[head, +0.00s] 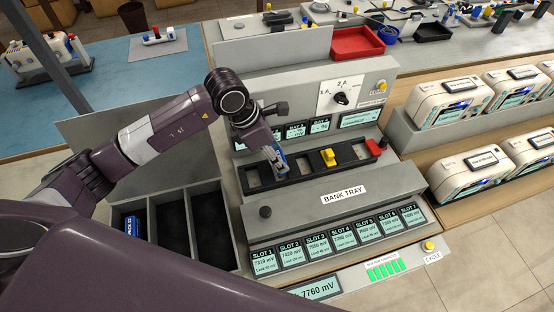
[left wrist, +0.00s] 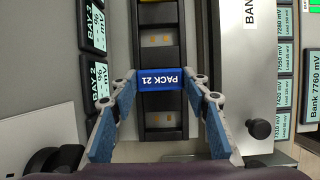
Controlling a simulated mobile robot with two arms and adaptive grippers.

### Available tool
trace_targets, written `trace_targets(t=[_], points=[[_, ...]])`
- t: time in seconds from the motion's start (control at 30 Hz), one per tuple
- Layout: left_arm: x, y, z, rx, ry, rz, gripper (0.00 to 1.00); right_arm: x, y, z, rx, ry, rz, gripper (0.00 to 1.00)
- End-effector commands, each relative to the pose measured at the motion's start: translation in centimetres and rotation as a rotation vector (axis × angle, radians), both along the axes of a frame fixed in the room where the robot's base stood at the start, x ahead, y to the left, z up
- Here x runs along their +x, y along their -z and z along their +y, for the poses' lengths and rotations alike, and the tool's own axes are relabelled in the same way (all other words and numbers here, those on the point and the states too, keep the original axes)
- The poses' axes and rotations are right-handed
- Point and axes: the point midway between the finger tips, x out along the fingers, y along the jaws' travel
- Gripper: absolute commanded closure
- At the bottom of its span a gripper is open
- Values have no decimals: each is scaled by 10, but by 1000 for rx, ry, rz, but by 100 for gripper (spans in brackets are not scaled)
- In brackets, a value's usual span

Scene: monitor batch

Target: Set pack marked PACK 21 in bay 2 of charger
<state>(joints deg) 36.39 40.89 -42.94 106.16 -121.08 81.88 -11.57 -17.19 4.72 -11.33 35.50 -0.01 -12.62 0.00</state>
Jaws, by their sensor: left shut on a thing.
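The blue pack marked PACK 21 (left wrist: 165,78) is between the fingertips of my left gripper (left wrist: 163,84). The gripper is shut on it. In the head view, my left gripper (head: 276,145) comes down over the charger's dark bay strip (head: 350,151), with the blue pack (head: 283,164) under it. In the left wrist view, the pack lies across the bay strip (left wrist: 188,60), level with the BAY 2 display (left wrist: 95,82), with empty bay openings on both sides. I cannot tell whether the pack is fully down. My right gripper is not in view.
A yellow part (head: 328,157) and a red part (head: 375,147) stand on the strip's right. Another blue pack (head: 131,226) sits in the left compartment of a dark tray (head: 205,190). A dark knob (head: 265,212) sticks up near the bank tray label (head: 343,195).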

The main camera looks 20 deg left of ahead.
Motion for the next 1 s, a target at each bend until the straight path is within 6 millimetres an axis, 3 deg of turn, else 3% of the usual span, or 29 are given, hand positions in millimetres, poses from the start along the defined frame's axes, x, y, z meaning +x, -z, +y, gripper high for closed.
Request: trace_targets(t=[0.2,0.57,0.6,0.67,1.0], points=[[-1,31,0,0,-2,4,88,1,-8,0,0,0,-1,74],[0,37,0,0,0,0,88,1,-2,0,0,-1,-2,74],[0,37,0,1,0,1,56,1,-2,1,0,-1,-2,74],[0,36,0,1,0,1,50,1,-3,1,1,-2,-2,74],[0,33,0,0,-1,2,50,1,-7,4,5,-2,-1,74]])
